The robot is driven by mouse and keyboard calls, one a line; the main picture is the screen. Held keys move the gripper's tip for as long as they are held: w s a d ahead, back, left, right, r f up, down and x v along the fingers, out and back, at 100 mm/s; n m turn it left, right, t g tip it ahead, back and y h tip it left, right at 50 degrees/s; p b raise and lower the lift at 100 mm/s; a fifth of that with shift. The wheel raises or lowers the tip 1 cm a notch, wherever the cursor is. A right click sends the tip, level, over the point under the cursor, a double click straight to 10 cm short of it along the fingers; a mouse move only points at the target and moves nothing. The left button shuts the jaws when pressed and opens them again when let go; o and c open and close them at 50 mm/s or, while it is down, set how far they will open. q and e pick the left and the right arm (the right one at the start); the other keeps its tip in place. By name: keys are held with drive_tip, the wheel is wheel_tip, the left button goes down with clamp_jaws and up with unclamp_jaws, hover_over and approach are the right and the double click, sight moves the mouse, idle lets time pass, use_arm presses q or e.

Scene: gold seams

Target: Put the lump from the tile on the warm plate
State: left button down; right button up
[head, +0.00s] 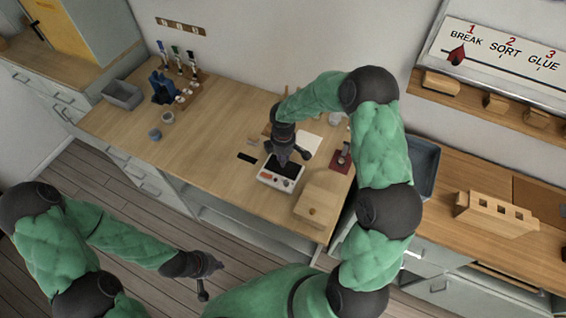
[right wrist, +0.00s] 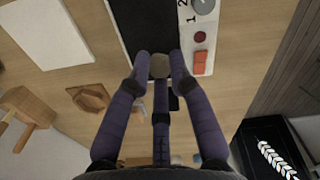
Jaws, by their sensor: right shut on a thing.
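My right gripper (head: 286,158) is just over the warm plate (head: 292,165), a white unit with a dark top and a control panel. In the right wrist view its fingertips (right wrist: 160,65) are shut on a small grey-beige lump (right wrist: 160,62). The lump shows against the near edge of the plate's black surface (right wrist: 145,25); I cannot tell whether it touches. A flat white square (head: 309,142), perhaps the tile, lies behind the plate and also shows in the right wrist view (right wrist: 45,38). My left gripper (head: 208,276) hangs low over the floor, away from the table.
A wooden box (head: 316,205) stands right of the plate. A small dark strip (head: 247,157) lies to its left, and a red-based item (head: 342,158) stands behind right. A grey bin (head: 122,95) and a tool rack (head: 180,85) are far left.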

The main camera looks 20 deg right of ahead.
drive_tip(key=shift+w+d+f, duration=0.2)
drive_tip(key=shift+w+f, duration=0.3)
drive_tip(key=shift+f, duration=0.15)
drive_tip(key=shift+w+f+b, duration=0.1)
drive_tip(key=shift+f+b, duration=0.25)
drive_tip(key=shift+f, duration=1.25)
drive_tip(key=shift+f, duration=0.2)
drive_tip(key=o, duration=0.8)
drive_tip(key=shift+r, duration=0.2)
drive_tip(key=shift+r, duration=0.35)
wheel_tip(320, 180, up, 11)
drive_tip(key=shift+r+p, duration=0.2)
drive_tip(key=shift+p, duration=0.7)
